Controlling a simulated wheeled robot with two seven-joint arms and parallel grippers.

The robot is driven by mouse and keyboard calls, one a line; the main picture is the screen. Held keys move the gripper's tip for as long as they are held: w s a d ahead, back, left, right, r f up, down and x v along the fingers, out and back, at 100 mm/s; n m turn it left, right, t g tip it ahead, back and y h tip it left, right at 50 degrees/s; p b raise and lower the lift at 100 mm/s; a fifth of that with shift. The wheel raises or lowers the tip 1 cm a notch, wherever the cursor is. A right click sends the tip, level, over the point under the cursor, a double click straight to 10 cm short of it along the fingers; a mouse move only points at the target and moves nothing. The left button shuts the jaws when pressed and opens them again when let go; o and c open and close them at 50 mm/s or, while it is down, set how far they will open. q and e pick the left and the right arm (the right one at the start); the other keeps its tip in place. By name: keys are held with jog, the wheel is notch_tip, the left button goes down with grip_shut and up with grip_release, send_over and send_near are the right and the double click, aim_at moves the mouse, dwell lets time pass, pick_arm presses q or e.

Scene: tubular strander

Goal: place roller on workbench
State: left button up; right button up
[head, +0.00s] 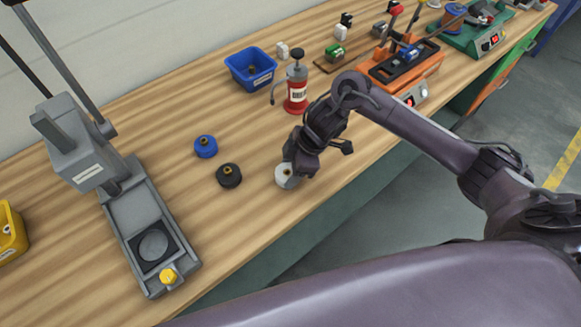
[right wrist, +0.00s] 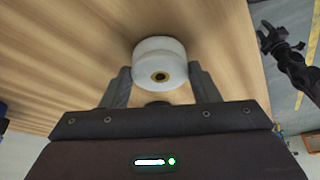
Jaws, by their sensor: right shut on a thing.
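A white roller (head: 285,177) with a brass-coloured centre is at my right gripper (head: 293,168), low over or on the wooden workbench (head: 330,170) near its front edge. In the right wrist view the white roller (right wrist: 160,66) sits between the two fingers of the right gripper (right wrist: 157,85), which is shut on it. I cannot tell whether the roller touches the bench. A blue roller (head: 205,146) and a black roller (head: 229,175) stand on the bench to the left of the gripper. My left gripper is not in the head view.
A grey press (head: 140,215) with a yellow knob stands at the left. A blue bin (head: 250,70) and a red bottle (head: 296,92) stand behind the rollers. An orange machine (head: 400,75) is at the back right. The bench front between press and gripper is clear.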

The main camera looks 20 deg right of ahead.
jog(key=shift+f, duration=0.1)
jog(key=o, duration=1.4)
jog(key=shift+f, duration=0.1)
jog(key=shift+r, duration=0.3)
jog(key=v, duration=1.1)
jog(key=shift+d+r, duration=0.25)
jog(key=shift+r, duration=0.1)
jog(key=shift+s, duration=0.15)
